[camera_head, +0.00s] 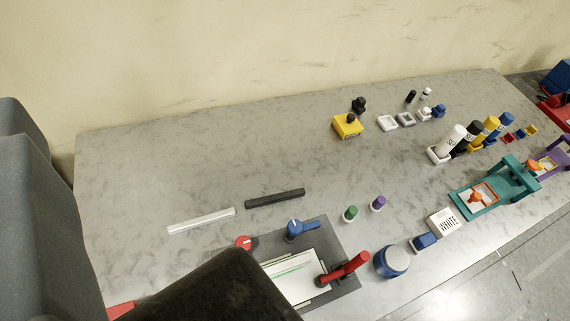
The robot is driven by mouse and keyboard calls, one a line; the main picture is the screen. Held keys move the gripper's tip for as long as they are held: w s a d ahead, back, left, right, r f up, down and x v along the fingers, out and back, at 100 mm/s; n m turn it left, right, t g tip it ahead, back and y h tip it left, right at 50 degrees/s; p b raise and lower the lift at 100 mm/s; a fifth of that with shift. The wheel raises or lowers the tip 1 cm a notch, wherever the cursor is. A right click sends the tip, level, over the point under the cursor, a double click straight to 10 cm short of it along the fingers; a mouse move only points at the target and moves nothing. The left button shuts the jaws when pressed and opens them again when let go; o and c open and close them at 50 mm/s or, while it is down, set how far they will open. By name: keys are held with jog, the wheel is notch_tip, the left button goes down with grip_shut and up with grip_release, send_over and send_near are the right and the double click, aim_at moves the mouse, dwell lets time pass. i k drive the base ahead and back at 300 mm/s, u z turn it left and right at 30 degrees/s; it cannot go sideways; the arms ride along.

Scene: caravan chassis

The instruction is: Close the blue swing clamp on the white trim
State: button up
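The blue swing clamp (296,231) stands at the back edge of a dark grey plate (346,283) in the lower middle. Its arm points right, along the back edge, and appears clear of the white sheet. A white sheet-like piece (300,288) with a green line lies on the plate, partly hidden by a dark part of mine. A loose white strip (201,220) lies on the table to the left; I cannot tell which white piece is the trim. My gripper's fingers do not show.
A red clamp (345,268) stands on the plate's right side, and a red round knob (244,242) at its left. A black bar (275,198) lies behind. A blue round container (391,262) stands right of the plate. The table's back left is clear.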

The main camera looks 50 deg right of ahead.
aim_at(294, 227)
jog(key=u, duration=0.05)
jog(key=k, duration=1.7)
jog(key=z, duration=0.65)
jog(key=i, duration=1)
jog(key=u, duration=0.1)
